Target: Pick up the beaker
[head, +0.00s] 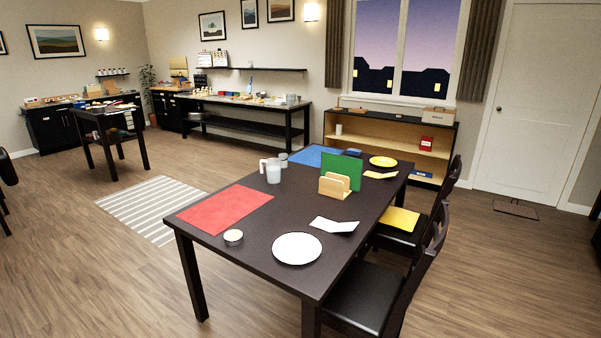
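On the dark dining table (245,231) stands a pale, translucent jug-like vessel (273,173) with a handle on its left. Just behind it to the right is a smaller clear, greyish cup-shaped vessel (283,160). Both look upright. Either could be the beaker; at this size I cannot tell which, and small items on the far workbench are too small to identify. My gripper is not in view.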

